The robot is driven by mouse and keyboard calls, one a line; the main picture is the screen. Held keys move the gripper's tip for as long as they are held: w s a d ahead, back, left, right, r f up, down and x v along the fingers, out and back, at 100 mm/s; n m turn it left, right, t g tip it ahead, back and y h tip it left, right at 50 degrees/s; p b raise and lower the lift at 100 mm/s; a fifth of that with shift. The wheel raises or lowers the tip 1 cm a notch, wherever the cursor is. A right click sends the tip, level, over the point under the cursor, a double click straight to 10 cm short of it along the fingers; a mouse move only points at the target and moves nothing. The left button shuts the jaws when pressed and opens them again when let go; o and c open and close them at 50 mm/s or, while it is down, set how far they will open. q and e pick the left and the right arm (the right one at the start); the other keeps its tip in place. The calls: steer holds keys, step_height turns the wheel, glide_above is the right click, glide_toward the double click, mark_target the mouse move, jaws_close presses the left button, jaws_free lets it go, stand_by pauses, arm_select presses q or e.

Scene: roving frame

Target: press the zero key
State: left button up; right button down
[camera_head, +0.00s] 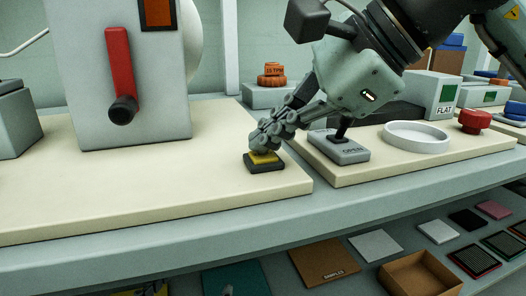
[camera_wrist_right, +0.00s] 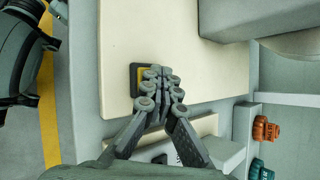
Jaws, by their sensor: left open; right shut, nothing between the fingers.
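A yellow key on a dark square base (camera_head: 264,165) sits near the front right corner of the cream board under the large grey machine. It carries no label that I can read. My right gripper (camera_head: 264,138) is shut and empty, its fingertips directly over the yellow cap. I cannot tell whether they touch it. In the right wrist view the key (camera_wrist_right: 136,82) shows partly behind the fingertips (camera_wrist_right: 163,75), which cover its right side. I cannot make out my left gripper.
The grey machine (camera_head: 120,80) with a red lever (camera_head: 119,62) stands left of the key. To the right, a second board holds a grey OPEN block (camera_head: 340,150), a white round dish (camera_head: 416,137) and a red knob (camera_head: 474,121). A lower shelf holds trays and flat pieces.

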mark_target(269, 155)
steer(key=shift+r+p, duration=0.4)
steer(key=shift+r, duration=0.45)
steer(key=shift+r+p, duration=1.55)
steer(key=shift+r, duration=0.95)
